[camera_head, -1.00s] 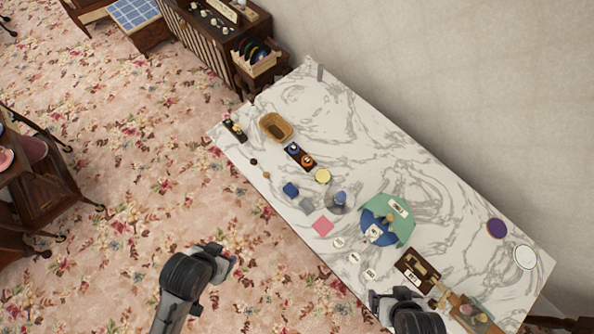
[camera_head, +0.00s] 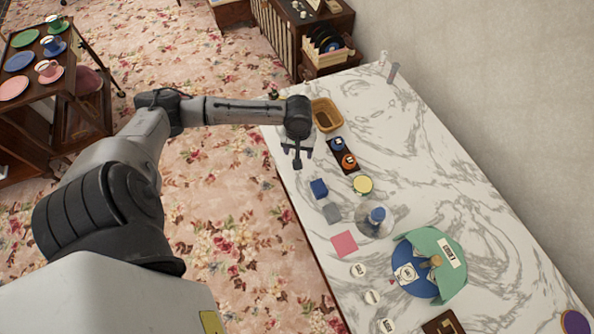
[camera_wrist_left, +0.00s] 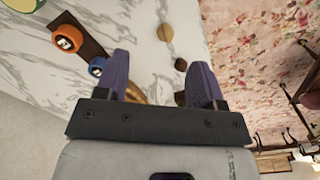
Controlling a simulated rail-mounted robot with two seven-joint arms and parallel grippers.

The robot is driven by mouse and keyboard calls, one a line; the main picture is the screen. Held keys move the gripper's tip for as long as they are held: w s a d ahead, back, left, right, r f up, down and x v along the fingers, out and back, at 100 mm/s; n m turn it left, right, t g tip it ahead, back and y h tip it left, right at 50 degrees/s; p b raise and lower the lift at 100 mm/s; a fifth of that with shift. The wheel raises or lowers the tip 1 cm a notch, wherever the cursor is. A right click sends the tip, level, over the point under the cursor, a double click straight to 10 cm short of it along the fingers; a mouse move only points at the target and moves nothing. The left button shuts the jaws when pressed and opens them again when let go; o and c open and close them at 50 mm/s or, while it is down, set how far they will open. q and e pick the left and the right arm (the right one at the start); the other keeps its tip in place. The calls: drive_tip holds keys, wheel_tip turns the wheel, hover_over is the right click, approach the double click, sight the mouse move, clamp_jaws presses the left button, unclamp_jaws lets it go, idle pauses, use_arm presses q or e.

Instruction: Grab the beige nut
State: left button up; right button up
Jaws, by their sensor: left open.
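A small round tan-beige nut (camera_wrist_left: 165,32) lies on the white marble table in the left wrist view, a little beyond my fingertips. A dark brown nut (camera_wrist_left: 181,64) lies nearer, between the finger lines. My left gripper (camera_wrist_left: 160,58) is open, with its two purple fingers apart and nothing held. In the head view my left gripper (camera_head: 297,153) is over the table's left edge, and the nuts are hidden by it there. My right gripper is not in view.
On the marble table (camera_head: 400,130) are a wicker basket (camera_head: 326,114), a dark tray (camera_head: 335,148) with blue and orange round pieces, a yellow disc (camera_head: 363,185), a blue block (camera_head: 319,188), and a pink square (camera_head: 344,244). The table's right side is mostly bare.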

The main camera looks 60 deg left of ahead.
use_arm(q)
drive_tip(key=a+f, duration=0.1)
drive_tip(key=f, duration=0.1)
drive_tip(key=a+f+n+b, duration=0.1)
drive_tip(key=f, duration=0.1)
drive_tip(key=w+a+f+n+b, duration=0.1)
drive_tip(key=a+f, duration=0.1)
drive_tip(key=f, duration=0.1)
drive_tip(key=shift+f+b, duration=0.4)
drive_tip(key=shift+f, duration=0.7)
drive_tip(key=f, duration=0.2)
drive_tip(key=f+b, duration=0.1)
drive_tip(key=f, duration=0.1)
drive_tip(key=shift+w+d+f, duration=0.1)
drive_tip(key=shift+d+f, duration=0.05)
drive_tip(key=shift+d, duration=0.05)
drive_tip(key=c, duration=1)
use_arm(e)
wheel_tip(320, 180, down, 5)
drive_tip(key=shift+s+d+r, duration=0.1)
